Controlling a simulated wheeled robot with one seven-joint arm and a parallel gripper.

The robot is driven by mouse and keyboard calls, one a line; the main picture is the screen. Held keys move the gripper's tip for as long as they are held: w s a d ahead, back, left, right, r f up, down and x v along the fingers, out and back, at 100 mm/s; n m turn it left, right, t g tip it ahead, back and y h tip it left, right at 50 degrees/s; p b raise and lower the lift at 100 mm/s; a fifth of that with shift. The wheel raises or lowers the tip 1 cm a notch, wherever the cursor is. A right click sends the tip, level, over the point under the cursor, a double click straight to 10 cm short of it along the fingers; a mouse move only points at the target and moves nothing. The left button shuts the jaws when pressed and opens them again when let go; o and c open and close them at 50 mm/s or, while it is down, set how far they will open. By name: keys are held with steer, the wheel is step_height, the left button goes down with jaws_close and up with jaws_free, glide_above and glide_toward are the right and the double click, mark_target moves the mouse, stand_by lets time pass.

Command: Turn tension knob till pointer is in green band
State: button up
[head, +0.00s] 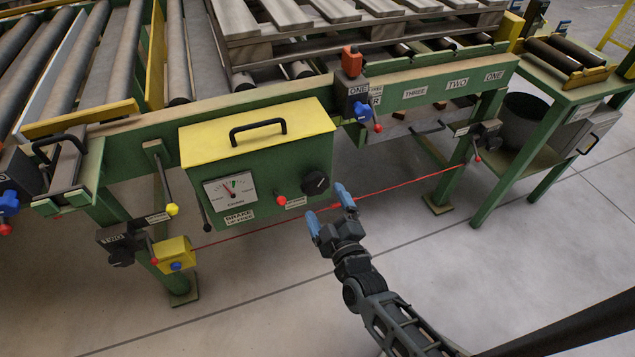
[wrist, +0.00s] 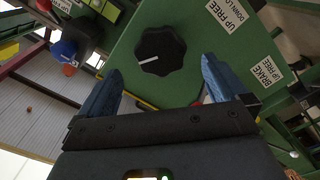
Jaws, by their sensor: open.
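The tension knob (head: 316,182) is a black lobed knob on the right of the green box's front face. In the wrist view the knob (wrist: 160,50) shows a white mark and sits beyond and between my fingertips, apart from them. The gauge (head: 231,190) is on the left of the same face; its needle appears to lean up and left, with a small green band near the top of the dial. My gripper (head: 329,215) is open and empty, below and right of the knob; its blue fingers also show in the wrist view (wrist: 160,85).
The green box (head: 262,178) has a yellow lid with a black handle (head: 258,130). A red button (head: 281,200) sits left of the knob. A red cord (head: 400,187) runs below the box. A red and blue control unit (head: 354,90) stands above right. The floor in front is clear.

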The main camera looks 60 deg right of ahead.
mark_target(317, 188)
steer(key=x, duration=0.7)
steer(key=shift+w+d, duration=0.2)
steer(key=shift+w, duration=0.05)
steer(key=c, duration=1)
steer(key=shift+m, duration=0.4)
